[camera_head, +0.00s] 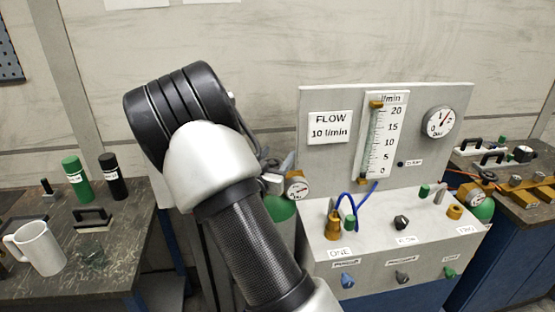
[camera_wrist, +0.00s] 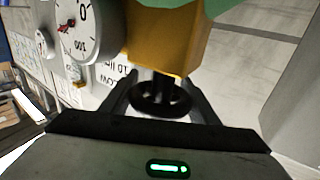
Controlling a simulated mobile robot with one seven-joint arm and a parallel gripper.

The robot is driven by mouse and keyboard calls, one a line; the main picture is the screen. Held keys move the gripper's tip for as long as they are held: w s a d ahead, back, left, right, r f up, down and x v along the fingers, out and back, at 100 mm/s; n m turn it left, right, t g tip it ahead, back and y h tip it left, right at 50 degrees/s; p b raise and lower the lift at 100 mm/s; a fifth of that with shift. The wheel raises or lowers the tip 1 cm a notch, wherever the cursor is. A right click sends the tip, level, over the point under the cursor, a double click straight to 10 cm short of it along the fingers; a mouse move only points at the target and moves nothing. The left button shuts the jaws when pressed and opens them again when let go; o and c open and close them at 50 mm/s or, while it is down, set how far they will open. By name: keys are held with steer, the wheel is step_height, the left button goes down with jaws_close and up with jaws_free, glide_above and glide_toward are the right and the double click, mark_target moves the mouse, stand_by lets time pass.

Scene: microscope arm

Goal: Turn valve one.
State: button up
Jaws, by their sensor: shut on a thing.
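In the wrist view, a black handwheel (camera_wrist: 150,105) sits on a short stem below a brass valve body (camera_wrist: 172,42). The body joins a green cylinder (camera_wrist: 215,8) at the top edge. My gripper (camera_wrist: 161,96) has one finger on each side of the wheel and is shut on it. A round gauge (camera_wrist: 90,30) is beside the brass body. In the head view, my arm hides the gripper and wheel; a gauge (camera_head: 297,187) and part of the left green cylinder (camera_head: 280,209) show beside it. No number on this valve is readable.
The flow panel (camera_head: 440,105) and a grey console (camera_head: 365,262) with labelled knobs stand right of my arm. A left bench (camera_head: 120,270) holds a white mug (camera_head: 38,248) and bottles. Another bench (camera_head: 520,200) is at the far right.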

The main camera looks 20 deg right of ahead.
steer(key=n+t+y+b, duration=0.2)
steer(key=b, duration=0.1)
steer(key=n+t+y+b, duration=0.1)
steer(key=y+b, duration=0.1)
steer(key=shift+w+a+f, duration=0.25)
steer(key=shift+a, duration=0.1)
steer(key=shift+w+a+r+n+t+y+b, duration=0.1)
steer(key=shift+a+r+n+t+y+b, duration=0.2)
steer(key=shift+n+y+b, duration=0.35)
steer(key=shift+w+a+f+n+t+y+b, duration=0.1)
steer(key=shift+n+t+y+b, duration=0.35)
steer(key=shift+y+b, duration=0.25)
steer(key=o, duration=1.1)
